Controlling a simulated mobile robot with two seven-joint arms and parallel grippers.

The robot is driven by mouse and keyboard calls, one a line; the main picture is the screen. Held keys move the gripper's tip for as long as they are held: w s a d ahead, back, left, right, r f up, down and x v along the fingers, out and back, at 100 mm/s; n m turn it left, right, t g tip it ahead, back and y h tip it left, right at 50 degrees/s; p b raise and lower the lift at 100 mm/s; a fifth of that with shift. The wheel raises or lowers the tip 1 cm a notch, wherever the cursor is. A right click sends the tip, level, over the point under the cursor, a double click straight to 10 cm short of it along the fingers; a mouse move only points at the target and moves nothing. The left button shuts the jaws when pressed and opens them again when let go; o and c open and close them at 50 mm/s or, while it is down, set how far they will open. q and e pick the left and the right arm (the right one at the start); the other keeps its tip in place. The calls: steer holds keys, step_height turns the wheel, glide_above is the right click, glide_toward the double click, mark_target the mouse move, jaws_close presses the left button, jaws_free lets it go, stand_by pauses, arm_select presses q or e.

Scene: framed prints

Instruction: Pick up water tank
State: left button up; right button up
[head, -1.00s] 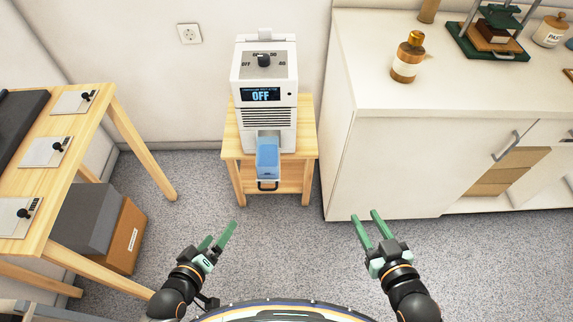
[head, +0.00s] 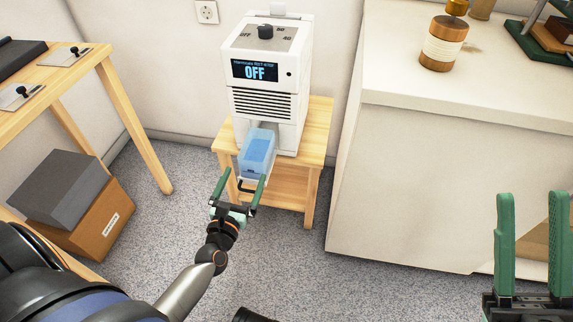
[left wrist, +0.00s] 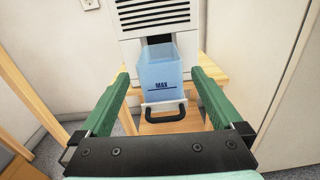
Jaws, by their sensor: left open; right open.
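The water tank (head: 257,152) is a translucent blue box that juts out from the front of a white machine (head: 266,80) whose display reads OFF. In the left wrist view the tank (left wrist: 165,85) has a MAX mark and a dark handle (left wrist: 164,115) at its front. My left gripper (head: 241,183) is open at the tank's front end, its fingers on either side of the handle area. I cannot tell whether they touch it. My right gripper (head: 533,205) is open and empty at the lower right, far from the tank.
The machine stands on a small wooden table (head: 318,125). A white cabinet (head: 430,180) with a brown bottle (head: 443,45) stands to the right. A wooden table (head: 115,95) and boxes (head: 75,200) are at the left. Grey floor between them is clear.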

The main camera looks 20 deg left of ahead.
mark_target(250, 162)
arm_select(q)
steer(key=shift+w+f+n, duration=0.15)
steer(key=shift+w+n, duration=0.15)
steer(key=b+x, duration=0.1)
steer(key=x, duration=0.5)
steer(key=shift+w+a, duration=0.25)
steer(key=shift+w, duration=0.05)
steer(key=shift+b+x, duration=0.65)
steer(key=shift+x, duration=2.05)
steer(key=shift+a, duration=0.1)
jaws_close()
